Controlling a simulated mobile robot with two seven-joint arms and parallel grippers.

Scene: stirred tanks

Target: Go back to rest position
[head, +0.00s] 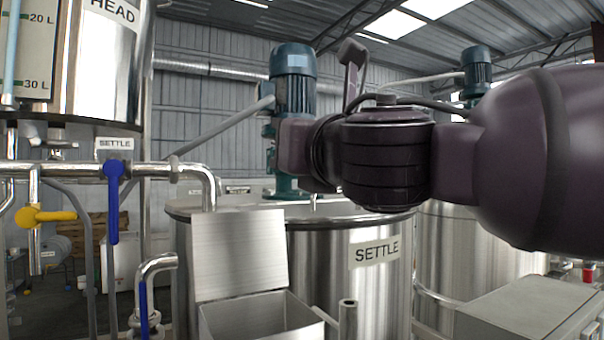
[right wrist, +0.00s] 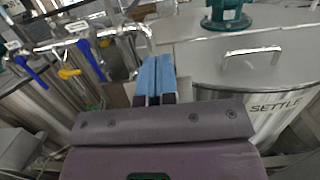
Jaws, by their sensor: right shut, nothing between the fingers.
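My right arm comes in from the right of the head view and reaches across the upper middle, in front of the SETTLE tank (head: 385,275) and its blue-green motor (head: 293,80). Its fingers are not discernible in the head view. In the right wrist view my right gripper (right wrist: 154,76) shows two blue fingers side by side, pressed together with nothing between them. My left gripper is in neither view.
A metal box with a raised lid (head: 240,252) stands in front of the tank. At left are pipes with a blue valve handle (head: 113,200) and a yellow one (head: 45,216), under the HEAD tank (head: 100,60). A grey cabinet (head: 530,310) is at lower right.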

